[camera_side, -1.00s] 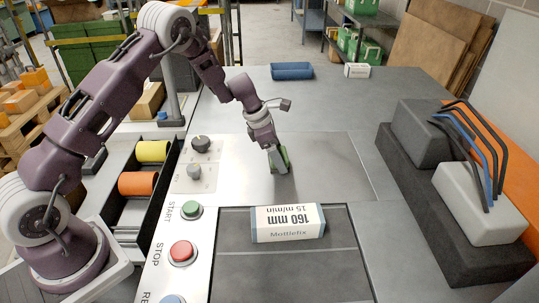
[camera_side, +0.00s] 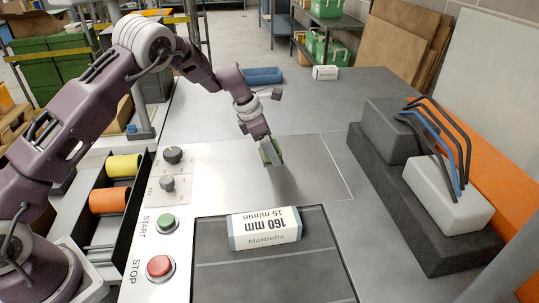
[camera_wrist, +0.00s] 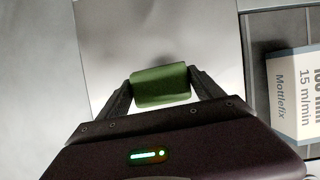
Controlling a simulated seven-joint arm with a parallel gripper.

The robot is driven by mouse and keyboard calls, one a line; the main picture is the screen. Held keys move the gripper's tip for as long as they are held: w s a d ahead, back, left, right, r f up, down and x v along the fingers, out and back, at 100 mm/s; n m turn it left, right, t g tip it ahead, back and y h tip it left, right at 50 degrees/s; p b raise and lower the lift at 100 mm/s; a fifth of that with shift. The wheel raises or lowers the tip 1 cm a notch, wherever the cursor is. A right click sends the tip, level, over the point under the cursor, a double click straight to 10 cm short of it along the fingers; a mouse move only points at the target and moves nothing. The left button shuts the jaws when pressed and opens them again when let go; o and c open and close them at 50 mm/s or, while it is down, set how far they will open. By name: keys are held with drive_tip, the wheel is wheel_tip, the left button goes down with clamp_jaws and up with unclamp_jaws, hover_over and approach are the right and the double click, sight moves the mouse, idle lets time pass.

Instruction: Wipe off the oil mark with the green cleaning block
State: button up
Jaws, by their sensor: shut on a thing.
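My gripper (camera_side: 269,157) is shut on the green cleaning block (camera_wrist: 160,86), which sits crosswise between both fingers in the wrist view. In the side view the block (camera_side: 273,148) is over the middle of a smooth metal plate (camera_side: 318,175) set in the bench. I cannot tell whether its underside touches the plate. A faint dark smudge (camera_wrist: 187,50) shows on the plate just beyond the block in the wrist view; whether it is the oil mark, a shadow or a reflection is unclear. No other oil mark can be made out.
A white Mottlefix box (camera_side: 264,228) lies on the dark belt in front of the plate. Knobs, a green START button (camera_side: 167,223) and a red STOP button (camera_side: 160,267) are to the left. A dark block with cables (camera_side: 425,205) stands right. The bench behind is mostly clear.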

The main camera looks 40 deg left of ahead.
drive_tip(key=shift+r, duration=1.95)
